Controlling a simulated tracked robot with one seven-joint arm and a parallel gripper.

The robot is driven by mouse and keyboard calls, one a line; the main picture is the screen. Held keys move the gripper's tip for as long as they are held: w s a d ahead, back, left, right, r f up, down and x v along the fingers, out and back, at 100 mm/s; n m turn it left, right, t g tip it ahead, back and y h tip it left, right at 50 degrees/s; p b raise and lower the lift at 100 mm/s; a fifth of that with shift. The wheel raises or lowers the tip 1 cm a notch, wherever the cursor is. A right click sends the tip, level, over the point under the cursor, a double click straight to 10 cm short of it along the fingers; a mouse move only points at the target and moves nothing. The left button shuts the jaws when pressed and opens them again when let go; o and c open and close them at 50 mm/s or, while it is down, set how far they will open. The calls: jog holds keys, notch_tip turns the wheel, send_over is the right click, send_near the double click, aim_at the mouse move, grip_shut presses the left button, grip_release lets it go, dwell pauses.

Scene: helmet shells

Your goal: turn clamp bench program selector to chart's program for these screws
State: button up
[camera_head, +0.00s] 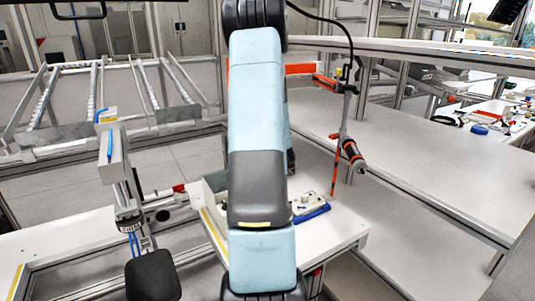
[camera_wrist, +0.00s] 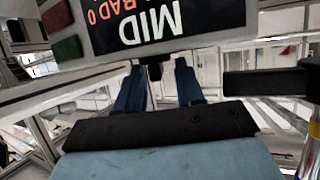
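In the wrist view a dark display panel (camera_wrist: 165,22) with large white "MID" lettering and a partly cut-off orange line fills the top. A small dark knob-like part (camera_wrist: 154,72) sits just below its lower edge; I cannot tell whether it is the program selector or where it points. My gripper (camera_wrist: 158,70) has its two blue fingers apart, one on each side of this part, with no clear contact. In the head view my arm hides my gripper and the panel. I can make out no chart or screws.
A red button (camera_wrist: 58,17) and a green button (camera_wrist: 66,47) sit left of the display. In the head view a screwdriver tool (camera_head: 350,150) hangs right of my arm, above a white bench (camera_head: 330,235) with a blue-edged tray (camera_head: 311,213). A long, mostly bare table (camera_head: 430,170) lies right.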

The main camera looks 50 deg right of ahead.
jog(key=shift+c, duration=0.2)
grip_shut()
jog(key=shift+a+f, duration=0.15)
jog(key=shift+a, duration=0.1)
dwell(0.3)
jog(key=shift+s+d+f+n+t+y, duration=0.1)
jog(key=shift+n+t+y, duration=0.5)
jog(key=shift+n+y, duration=0.3)
jog(key=shift+d+n+y, duration=0.1)
jog(key=shift+n+y, duration=0.4)
jog(key=shift+d+n+t+y, duration=0.1)
jog(key=shift+n+t+y, duration=0.3)
jog(key=shift+n+y, duration=0.95)
jog(key=shift+d+n+t+y, duration=0.1)
jog(key=shift+n+t+y, duration=0.3)
jog(key=shift+n+y, duration=0.9)
jog(key=shift+y, duration=0.45)
